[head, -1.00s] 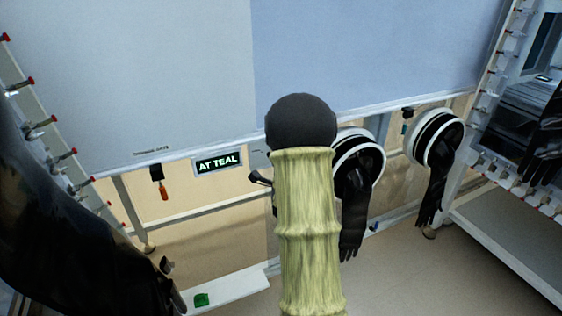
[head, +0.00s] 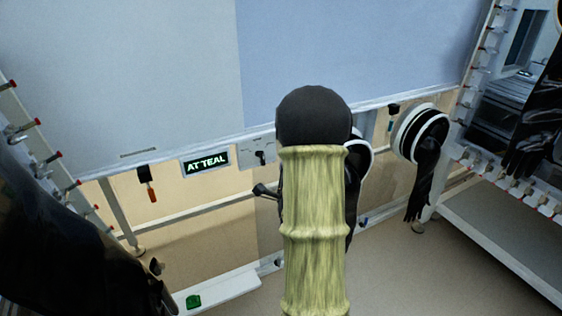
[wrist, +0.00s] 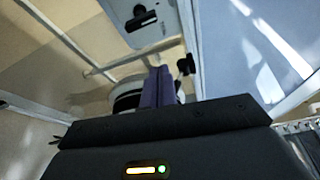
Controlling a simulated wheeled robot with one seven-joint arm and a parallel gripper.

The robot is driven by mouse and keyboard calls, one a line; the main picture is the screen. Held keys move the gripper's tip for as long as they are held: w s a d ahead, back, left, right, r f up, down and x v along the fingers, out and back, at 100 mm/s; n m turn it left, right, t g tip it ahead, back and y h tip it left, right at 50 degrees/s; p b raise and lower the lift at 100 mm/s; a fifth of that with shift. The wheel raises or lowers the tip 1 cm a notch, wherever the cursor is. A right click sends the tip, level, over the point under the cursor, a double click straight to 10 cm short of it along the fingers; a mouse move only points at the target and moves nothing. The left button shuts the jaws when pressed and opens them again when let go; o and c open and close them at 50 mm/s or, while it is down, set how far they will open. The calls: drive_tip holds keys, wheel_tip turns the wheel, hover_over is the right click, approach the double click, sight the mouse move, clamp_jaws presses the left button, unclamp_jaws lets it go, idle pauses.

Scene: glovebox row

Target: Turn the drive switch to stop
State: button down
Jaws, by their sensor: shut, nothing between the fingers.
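My gripper's purple fingers (wrist: 158,87) are shut together and empty. They point up the picture, below the plate and apart from the handle. In the head view my arm hides the fingers.
A white glove port (head: 420,133) with a hanging black glove (head: 424,180) is at the right; another is partly behind my arm. A green object (head: 193,301) lies on a low white ledge (head: 232,291). Rails cross below the panel.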

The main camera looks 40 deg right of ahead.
drive_tip(key=v, duration=0.2)
drive_tip(key=shift+s+a+f, duration=0.1)
drive_tip(key=shift+s, duration=0.25)
drive_tip(key=shift+w+a, duration=0.1)
idle(0.5)
drive_tip(key=a+f+n+g+y, duration=0.3)
drive_tip(key=a+n, duration=0.4)
drive_tip(key=a, duration=0.1)
drive_tip(key=a+f+n+g+y, duration=0.2)
drive_tip(key=a+n+g+y, duration=0.1)
drive_tip(key=a+n, duration=0.45)
drive_tip(key=s+a+f+n+g+y, duration=0.1)
drive_tip(key=s+a+n+g+y, duration=0.2)
drive_tip(key=s+a+n+g, duration=0.65)
drive_tip(key=s+a+r+t+p, duration=0.1)
drive_tip(key=r+p, duration=1.4)
drive_tip(key=s+a+r+n+t+p, duration=0.1)
drive_tip(key=s+a+r+t+p, duration=0.1)
drive_tip(key=r+p, duration=1.2)
drive_tip(key=shift+r+p, duration=0.35)
drive_tip(key=shift+p, duration=0.2)
